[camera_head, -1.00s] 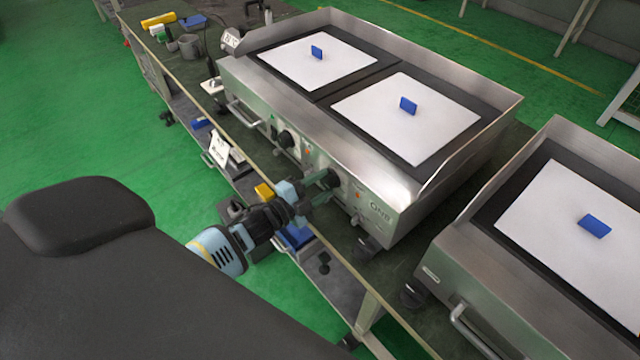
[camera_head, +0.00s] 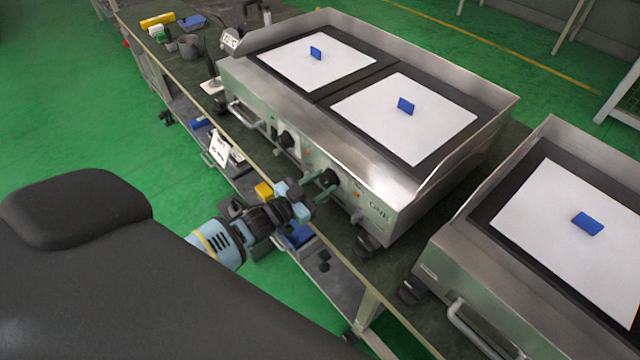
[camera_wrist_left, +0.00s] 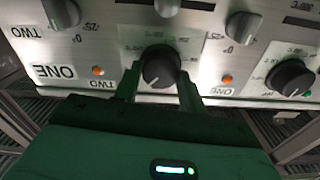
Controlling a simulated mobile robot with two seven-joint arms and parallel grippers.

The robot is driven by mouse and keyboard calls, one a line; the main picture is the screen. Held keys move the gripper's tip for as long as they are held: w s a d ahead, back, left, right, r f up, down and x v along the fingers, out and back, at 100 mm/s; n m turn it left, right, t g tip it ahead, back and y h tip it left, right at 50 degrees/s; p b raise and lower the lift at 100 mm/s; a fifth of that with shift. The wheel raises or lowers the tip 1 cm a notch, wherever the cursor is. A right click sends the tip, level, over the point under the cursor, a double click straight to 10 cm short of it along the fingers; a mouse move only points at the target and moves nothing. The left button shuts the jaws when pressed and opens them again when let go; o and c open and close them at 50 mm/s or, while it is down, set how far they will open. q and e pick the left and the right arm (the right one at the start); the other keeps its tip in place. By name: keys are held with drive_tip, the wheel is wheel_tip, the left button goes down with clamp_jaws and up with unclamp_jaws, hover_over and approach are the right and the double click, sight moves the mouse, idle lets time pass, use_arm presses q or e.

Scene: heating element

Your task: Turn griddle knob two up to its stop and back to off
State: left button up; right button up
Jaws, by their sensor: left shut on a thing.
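The steel double griddle (camera_head: 300,112) stands on the workbench with its control panel facing my left arm. A dark round knob (camera_head: 329,178) is on the right part of that panel. My left gripper (camera_head: 322,187) reaches it from the front left. In the left wrist view, the two green fingers of the gripper (camera_wrist_left: 160,82) stand on either side of the black knob (camera_wrist_left: 160,66), shut on it. Its pointer and the scale around it are too blurred to read. Another dark knob (camera_head: 286,139) is further left on the panel. My right gripper is not in view.
A second griddle (camera_head: 475,262) stands close by on the right. Grey knobs (camera_wrist_left: 242,27) and another black knob (camera_wrist_left: 290,78) are near the held knob. Orange lamps (camera_wrist_left: 227,79) flank it. White plates with blue blocks (camera_head: 405,105) lie on the griddle top.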

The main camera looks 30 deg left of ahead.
use_arm(q)
drive_tip(key=n, duration=0.6)
drive_tip(key=shift+n+b, duration=0.3)
drive_tip(key=shift+a+n, duration=0.1)
drive_tip(key=shift+n, duration=0.7)
drive_tip(key=o, duration=1)
drive_tip(key=shift+v, duration=3.85)
